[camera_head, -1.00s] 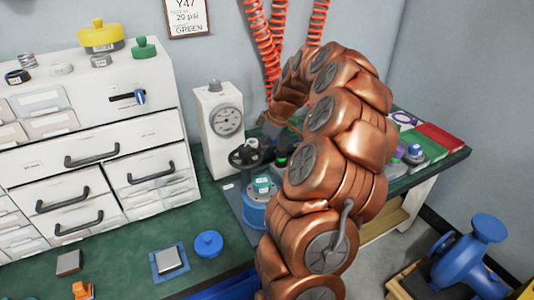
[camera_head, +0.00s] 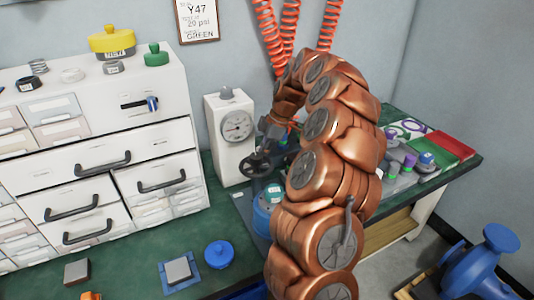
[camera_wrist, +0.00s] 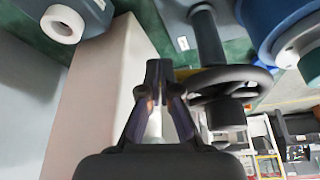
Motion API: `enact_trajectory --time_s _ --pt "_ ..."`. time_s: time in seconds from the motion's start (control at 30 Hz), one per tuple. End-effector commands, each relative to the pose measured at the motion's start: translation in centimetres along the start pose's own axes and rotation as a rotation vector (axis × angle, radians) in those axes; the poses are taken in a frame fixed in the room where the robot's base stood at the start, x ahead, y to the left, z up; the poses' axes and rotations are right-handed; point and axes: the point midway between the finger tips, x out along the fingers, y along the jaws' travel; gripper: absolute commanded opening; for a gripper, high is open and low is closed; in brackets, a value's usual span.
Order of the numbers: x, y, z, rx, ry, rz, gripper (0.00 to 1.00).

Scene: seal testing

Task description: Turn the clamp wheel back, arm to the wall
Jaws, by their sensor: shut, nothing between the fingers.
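The dark clamp wheel (camera_head: 257,165) stands in front of the white gauge box, above a blue round body with a teal top (camera_head: 268,203). In the wrist view the wheel (camera_wrist: 228,82) shows just right of my fingers, with a dark post (camera_wrist: 206,38) beyond it. My gripper (camera_wrist: 158,68) has its fingers together and empty, beside the wheel's rim. I cannot tell whether they touch it. In the head view my gripper (camera_head: 270,138) is small and dark at the wheel's far right side, and my copper arm hides much of the fixture.
The white gauge box (camera_head: 228,151) stands close behind the wheel. Red coiled hoses (camera_head: 290,30) hang by the wall behind my arm. White drawers (camera_head: 85,165) fill the left. A blue lid (camera_head: 219,254) and a sample tray (camera_head: 179,271) lie on the green bench in front.

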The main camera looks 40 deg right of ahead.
Motion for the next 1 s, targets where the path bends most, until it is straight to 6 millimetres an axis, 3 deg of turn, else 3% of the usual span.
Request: enact_trajectory --time_s 0.47,0.67,0.83,1.0 --pt "0.0 0.0 0.0 0.001 0.0 0.001 0.0" --pt "-0.4 0.5 1.4 0.001 -0.001 0.004 0.0" --pt "-1.5 1.1 3.6 0.0 -0.001 0.003 0.0" --pt "-4.6 1.1 3.1 -0.005 0.0 0.002 0.0"
